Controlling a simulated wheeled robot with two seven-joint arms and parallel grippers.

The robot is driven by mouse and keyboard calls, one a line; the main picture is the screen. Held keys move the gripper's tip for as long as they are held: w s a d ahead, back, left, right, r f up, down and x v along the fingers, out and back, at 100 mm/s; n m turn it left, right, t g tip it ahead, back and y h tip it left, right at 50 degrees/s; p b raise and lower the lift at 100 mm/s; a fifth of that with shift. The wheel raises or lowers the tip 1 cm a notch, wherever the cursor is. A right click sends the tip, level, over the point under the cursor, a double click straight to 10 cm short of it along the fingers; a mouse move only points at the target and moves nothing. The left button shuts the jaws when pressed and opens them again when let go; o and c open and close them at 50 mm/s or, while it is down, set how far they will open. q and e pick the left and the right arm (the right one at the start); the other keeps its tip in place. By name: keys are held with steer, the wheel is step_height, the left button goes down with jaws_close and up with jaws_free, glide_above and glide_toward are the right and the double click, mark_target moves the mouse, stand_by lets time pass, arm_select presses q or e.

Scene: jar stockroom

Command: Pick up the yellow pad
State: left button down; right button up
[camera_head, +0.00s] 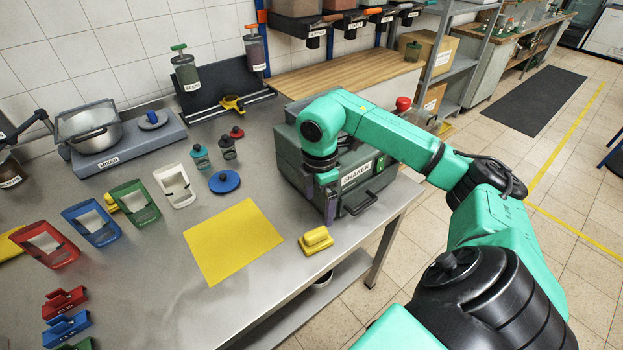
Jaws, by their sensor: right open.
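A small yellow pad (316,241) with a raised grip on top lies near the front edge of the steel table (165,290). It sits just right of a flat yellow sheet (232,240), with a small gap between them. My right gripper (320,196) is open and points down in front of the grey shaker box (291,160). In the picture it is above the pad and apart from it, with nothing visible between its fingers. My left gripper is not in view.
The shaker's black front handle (358,204) juts out right of my gripper. A blue disc (224,181) and several small bottles stand behind the sheet. The table is clear in front of the sheet.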

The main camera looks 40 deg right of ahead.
mark_target(316, 232)
steer(key=f+p, duration=0.1)
steer(key=f, duration=0.3)
steer(key=f+p, duration=0.1)
steer(key=f, duration=0.3)
steer(key=f+p, duration=0.1)
steer(key=f, duration=0.4)
steer(key=shift+a+p, duration=0.25)
steer(key=shift+p, duration=0.15)
steer(key=shift+r, duration=0.1)
steer(key=c, duration=1.4)
step_height(316, 232, up, 20)
steer(key=b, duration=0.3)
